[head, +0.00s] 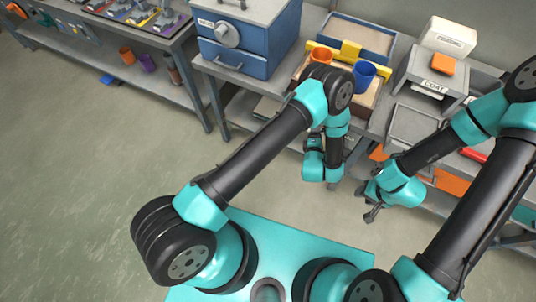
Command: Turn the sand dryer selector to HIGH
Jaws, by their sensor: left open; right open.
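A blue cabinet (277,38) that looks like the sand dryer stands on the bench at the top, left of centre. A round grey selector knob (227,35) is on its front, and I cannot read its setting. My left gripper (334,174) hangs below and right of the cabinet, in front of the bench, well apart from the knob. Its fingers are partly hidden by its own wrist; it is open. My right gripper (369,214) is open and empty, further right and lower, in front of the shelves.
An orange cup (321,55) and a blue cup (364,73) stand right of the cabinet, near a sand tray (352,36). A grey stand labelled COAT (433,88) is further right. Another bench with coloured items is at upper left.

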